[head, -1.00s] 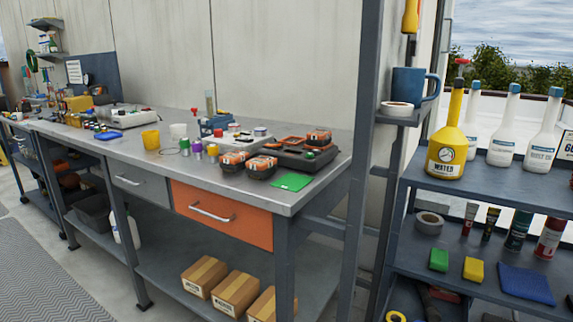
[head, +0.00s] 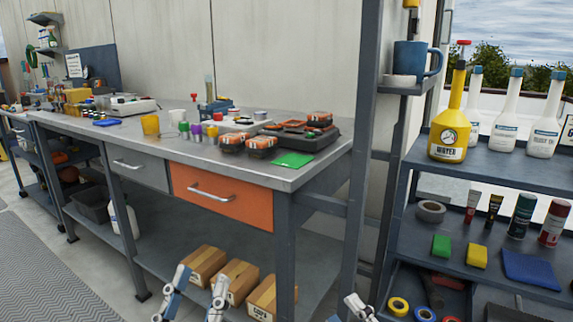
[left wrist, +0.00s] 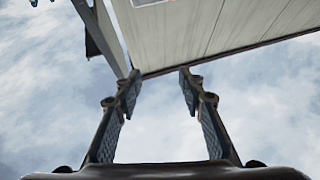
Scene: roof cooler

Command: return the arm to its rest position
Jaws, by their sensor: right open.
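My left gripper (head: 201,276) shows at the bottom of the head view, its two blue-grey fingers pointing up and apart, in front of the boxes on the bench's lower shelf. In the left wrist view its fingers (left wrist: 160,76) are spread with nothing between them; behind them are cloudy sky and a pale panelled wall. My right gripper (head: 345,307) only just enters at the bottom edge of the head view, right of the left one. It is open, and most of it is cut off by the frame. Nothing shows in its visible part.
A workbench (head: 310,179) with an orange drawer (head: 222,198) and small items on top runs along the wall. Cardboard boxes (head: 236,281) sit on its lower shelf. At right a shelf rack (head: 480,180) holds a yellow water bottle (head: 451,125), white bottles and tubes. Floor at left is open.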

